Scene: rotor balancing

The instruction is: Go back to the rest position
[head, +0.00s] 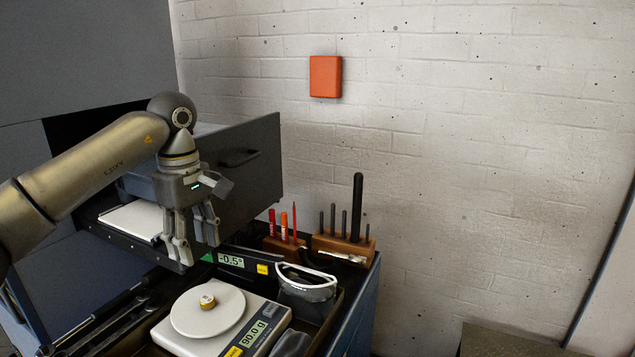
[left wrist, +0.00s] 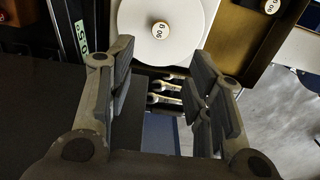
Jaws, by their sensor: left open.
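My left gripper (head: 196,236) is open and empty. It points down above the bench, in front of the open drawer and behind and left of the scale. In the left wrist view its fingers (left wrist: 163,100) stand wide apart with nothing between them. My left arm comes in from the left edge of the head view. My right gripper shows in neither view.
Safety goggles (head: 306,282), a digital level (head: 231,260) and a wooden tool block (head: 343,247) stand nearby. An open drawer (head: 240,185) is behind the gripper. Wrenches (head: 110,322) lie at left.

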